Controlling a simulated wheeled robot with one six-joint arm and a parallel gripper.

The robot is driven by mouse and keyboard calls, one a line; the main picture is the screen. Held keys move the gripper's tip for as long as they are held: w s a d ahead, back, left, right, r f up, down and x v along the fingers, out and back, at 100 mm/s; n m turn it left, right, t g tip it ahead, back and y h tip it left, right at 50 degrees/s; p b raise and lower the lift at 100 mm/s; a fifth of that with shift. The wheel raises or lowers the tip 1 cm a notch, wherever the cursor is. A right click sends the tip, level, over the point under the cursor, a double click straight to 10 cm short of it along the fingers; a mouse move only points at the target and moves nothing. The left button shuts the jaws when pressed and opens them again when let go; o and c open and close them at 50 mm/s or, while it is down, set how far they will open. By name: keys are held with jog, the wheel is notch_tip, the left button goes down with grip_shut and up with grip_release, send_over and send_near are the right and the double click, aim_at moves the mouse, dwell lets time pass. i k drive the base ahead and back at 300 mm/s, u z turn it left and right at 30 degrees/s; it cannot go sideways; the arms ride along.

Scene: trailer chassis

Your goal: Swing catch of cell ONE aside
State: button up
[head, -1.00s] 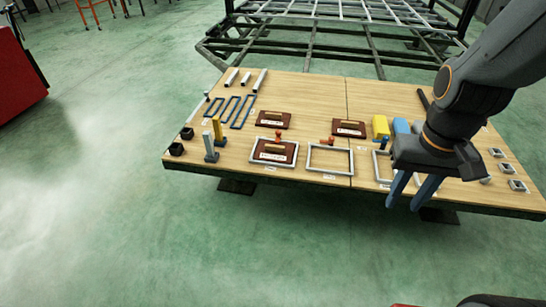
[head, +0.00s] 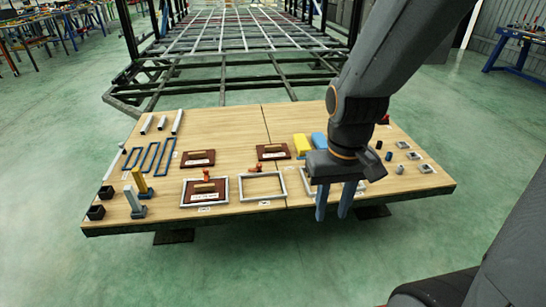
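Several grey rectangular frames lie along the front of the wooden table. The left frame (head: 226,192) holds a dark red plate (head: 194,196) with a handle, and a red-orange knob (head: 206,174) stands at its back edge. The middle frame (head: 240,189) is empty, with an orange knob (head: 256,168) at its back edge. A third frame (head: 308,184) is partly hidden behind my gripper (head: 334,214). The labels are too small to read, so I cannot tell which frame is cell ONE. My gripper points down at the table's front edge, its blue fingers apart and empty.
The wooden table (head: 230,135) also bears two dark red plates with handles (head: 199,158) (head: 273,152) farther back, a yellow block (head: 302,145), blue frames (head: 150,156) and upright posts (head: 135,200). The trailer chassis (head: 225,70) stands behind. The floor in front is clear.

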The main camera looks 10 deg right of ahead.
aim_at(206, 171)
jog(key=k, duration=0.3)
jog(key=u, duration=0.65)
jog(key=i, duration=1.15)
jog(key=z, duration=0.05)
